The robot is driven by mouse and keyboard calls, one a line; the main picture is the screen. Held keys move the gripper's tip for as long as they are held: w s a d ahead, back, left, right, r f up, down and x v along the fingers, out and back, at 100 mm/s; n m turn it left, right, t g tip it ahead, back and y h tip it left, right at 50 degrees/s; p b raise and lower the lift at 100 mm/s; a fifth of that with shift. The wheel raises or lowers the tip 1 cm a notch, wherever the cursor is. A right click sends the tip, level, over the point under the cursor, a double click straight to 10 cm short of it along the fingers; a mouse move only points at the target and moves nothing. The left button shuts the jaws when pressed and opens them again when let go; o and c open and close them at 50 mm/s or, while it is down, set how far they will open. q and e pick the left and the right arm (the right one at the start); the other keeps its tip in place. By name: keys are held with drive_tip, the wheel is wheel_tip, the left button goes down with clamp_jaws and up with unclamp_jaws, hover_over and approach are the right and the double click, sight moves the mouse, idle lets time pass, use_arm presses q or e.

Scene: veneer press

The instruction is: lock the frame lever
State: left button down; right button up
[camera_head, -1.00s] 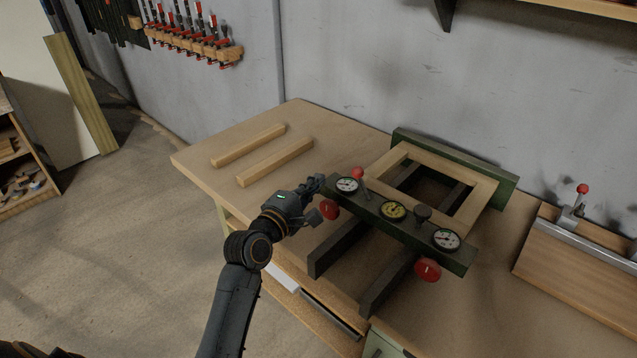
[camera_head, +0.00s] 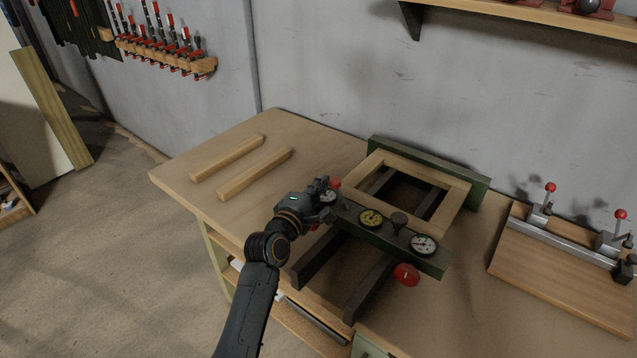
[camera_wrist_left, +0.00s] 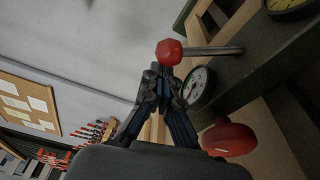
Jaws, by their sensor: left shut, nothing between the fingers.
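The frame lever has a red ball knob (camera_head: 335,183) at the left end of the green press bar (camera_head: 392,236). In the left wrist view its red knob (camera_wrist_left: 169,52) sits on a grey rod lying along the bar. My left gripper (camera_head: 325,186) is at that end of the bar, partly covering the left gauge. In the left wrist view the fingertips (camera_wrist_left: 158,76) are together with nothing between them, just below the knob in the picture. I cannot tell whether they touch it. A wooden frame (camera_head: 448,185) lies in the press. My right gripper is not in view.
Red handwheels are on the bar's front, one (camera_head: 406,274) clear, the other mostly behind my gripper. Two wooden strips (camera_head: 228,158) lie on the bench (camera_head: 190,177) at left. A wooden jig (camera_head: 545,270) with red-knobbed clamps stands at right. A shelf is above.

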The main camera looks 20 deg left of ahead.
sight(332, 183)
use_arm(q)
drive_tip(key=shift+s+d+r+m, duration=0.15)
drive_tip(key=shift+d+r+m, duration=0.2)
drive_tip(key=shift+m, duration=0.25)
drive_tip(key=shift+d+r+m+p, duration=0.15)
drive_tip(key=shift+m+p, duration=0.15)
drive_tip(key=shift+p, duration=0.1)
drive_tip(key=d+m, duration=0.1)
drive_tip(key=d+r+m+t+p, duration=0.1)
drive_tip(key=m, duration=0.1)
drive_tip(key=shift+s+r, duration=0.1)
drive_tip(key=shift+s, duration=0.3)
drive_tip(key=m, duration=0.1)
drive_tip(key=d+m, duration=0.1)
drive_tip(key=s+d+m, duration=0.1)
drive_tip(key=shift+d+r+m+h, duration=0.1)
drive_tip(key=shift+r+m+h, duration=0.15)
drive_tip(key=shift+m+h, duration=0.15)
drive_tip(key=shift+s+d+f+m+t+h, duration=0.1)
drive_tip(key=shift+s+d+m+t+h, duration=0.1)
drive_tip(key=shift+d+m, duration=0.55)
drive_tip(key=shift+s+d+f+m+t+h, duration=0.1)
drive_tip(key=shift+s+d+m+h, duration=0.2)
drive_tip(key=shift+m, duration=0.8)
drive_tip(key=shift+s+d+f+m+t+h, duration=0.1)
drive_tip(key=shift+d+m, duration=0.5)
drive_tip(key=shift+m, duration=0.35)
drive_tip(key=shift+r, duration=0.1)
